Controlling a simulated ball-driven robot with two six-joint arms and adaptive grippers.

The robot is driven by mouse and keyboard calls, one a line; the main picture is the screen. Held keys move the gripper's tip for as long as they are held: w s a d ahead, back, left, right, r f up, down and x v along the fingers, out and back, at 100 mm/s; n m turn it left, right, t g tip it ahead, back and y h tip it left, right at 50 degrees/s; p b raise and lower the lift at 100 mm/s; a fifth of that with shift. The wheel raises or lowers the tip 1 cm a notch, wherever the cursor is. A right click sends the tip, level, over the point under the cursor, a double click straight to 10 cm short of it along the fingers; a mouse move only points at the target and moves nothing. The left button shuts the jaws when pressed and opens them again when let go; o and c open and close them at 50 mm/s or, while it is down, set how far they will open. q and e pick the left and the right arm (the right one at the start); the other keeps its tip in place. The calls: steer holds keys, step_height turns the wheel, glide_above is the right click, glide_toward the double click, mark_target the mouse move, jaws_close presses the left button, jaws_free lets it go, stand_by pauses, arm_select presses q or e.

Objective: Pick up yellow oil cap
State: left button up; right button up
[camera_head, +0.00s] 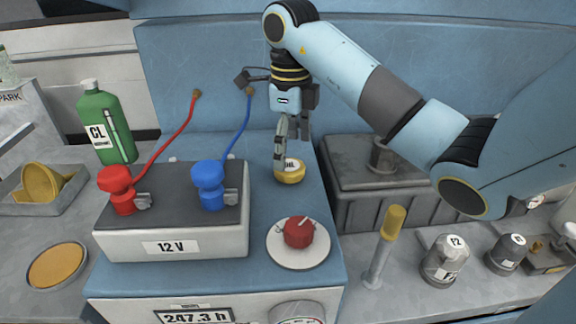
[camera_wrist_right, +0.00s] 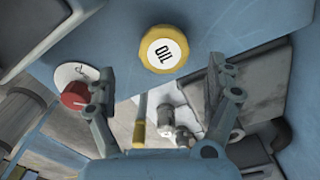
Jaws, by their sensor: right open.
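The yellow oil cap (camera_head: 289,175) with a white OIL label sits on the blue surface, right of the battery, in the head view. In the right wrist view the cap (camera_wrist_right: 160,49) lies at the top centre, beyond the fingertips. My right gripper (camera_head: 291,150) points down from above, with its fingers at the cap's back left edge in the head view. In the right wrist view my right gripper (camera_wrist_right: 166,88) is open, with nothing between its fingers. I cannot tell from the head view whether a finger touches the cap. My left gripper is not in view.
A battery (camera_head: 172,215) with red and blue terminal knobs stands left of the cap. A red knob (camera_head: 299,232) on a white disc is in front. A yellow-handled dipstick (camera_head: 390,225) stands at right. A green bottle (camera_head: 106,125) is at back left. Clear blue surface surrounds the cap.

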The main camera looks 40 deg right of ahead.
mark_target(289, 165)
step_height(289, 165, down, 3)
steer(key=shift+w+d+r+b, duration=0.1)
steer(key=shift+w+r+b, duration=0.1)
steer(key=shift+b, duration=0.7)
step_height(289, 165, down, 2)
steer(key=shift+w+f+p, duration=0.1)
steer(key=shift+w+p, duration=0.05)
steer(key=shift+p, duration=0.25)
steer(key=shift+f, duration=0.3)
steer(key=shift+c, duration=0.3)
steer(key=c, duration=0.7)
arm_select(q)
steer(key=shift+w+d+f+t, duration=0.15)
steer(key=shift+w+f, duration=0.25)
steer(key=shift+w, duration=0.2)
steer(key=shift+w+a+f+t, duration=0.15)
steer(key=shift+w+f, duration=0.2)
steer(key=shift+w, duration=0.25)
arm_select(e)
steer(key=c, duration=0.5)
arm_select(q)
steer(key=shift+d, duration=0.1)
arm_select(e)
steer(key=shift+r, duration=0.1)
